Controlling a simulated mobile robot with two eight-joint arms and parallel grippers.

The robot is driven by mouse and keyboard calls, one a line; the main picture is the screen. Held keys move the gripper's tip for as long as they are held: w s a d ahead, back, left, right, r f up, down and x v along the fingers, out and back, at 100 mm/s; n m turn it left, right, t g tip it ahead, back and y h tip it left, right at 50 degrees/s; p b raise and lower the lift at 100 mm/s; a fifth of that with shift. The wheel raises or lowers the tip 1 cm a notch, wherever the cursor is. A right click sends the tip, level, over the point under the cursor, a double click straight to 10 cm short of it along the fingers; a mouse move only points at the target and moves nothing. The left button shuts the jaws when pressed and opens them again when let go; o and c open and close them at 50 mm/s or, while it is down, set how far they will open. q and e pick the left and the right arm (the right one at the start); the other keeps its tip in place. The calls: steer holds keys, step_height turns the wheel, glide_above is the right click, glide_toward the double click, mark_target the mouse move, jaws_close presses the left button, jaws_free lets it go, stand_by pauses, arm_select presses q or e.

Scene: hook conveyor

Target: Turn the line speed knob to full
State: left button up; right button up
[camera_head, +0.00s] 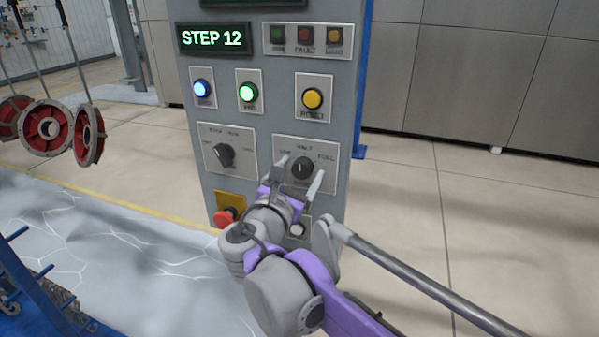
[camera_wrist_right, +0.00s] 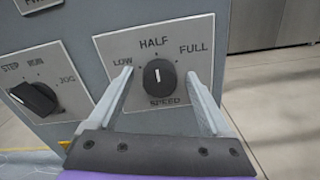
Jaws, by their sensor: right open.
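The black line speed knob (camera_head: 302,167) sits on a plate marked LOW, HALF and FULL on the grey control panel (camera_head: 270,110). In the right wrist view the knob (camera_wrist_right: 159,77) has its white mark pointing up, toward HALF. My right gripper (camera_head: 299,170) is open, with one finger on either side of the knob in the picture. In the wrist view I cannot tell whether the fingers (camera_wrist_right: 161,82) touch the knob; gaps show on both sides. My left gripper is not in view.
A black mode knob (camera_head: 223,155) is to the left, with a red emergency button (camera_head: 224,217) below it. Red-grey parts (camera_head: 46,125) hang at the left. Floor to the right is clear.

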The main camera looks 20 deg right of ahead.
steer(key=shift+c, duration=0.3)
jaws_close()
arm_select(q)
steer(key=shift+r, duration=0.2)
arm_select(e)
steer(key=m+p, duration=0.4)
steer(key=m, duration=0.1)
steer(key=shift+r+m, duration=0.15)
steer(key=shift+m, duration=0.15)
steer(key=m+p, duration=0.2)
steer(key=m, duration=0.1)
arm_select(q)
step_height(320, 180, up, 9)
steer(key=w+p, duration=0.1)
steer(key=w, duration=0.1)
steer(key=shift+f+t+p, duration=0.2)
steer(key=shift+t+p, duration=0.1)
steer(key=shift+p, duration=0.05)
arm_select(e)
steer(key=shift+m, duration=1.7)
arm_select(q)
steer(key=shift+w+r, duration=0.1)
arm_select(e)
steer(key=shift+f, duration=0.2)
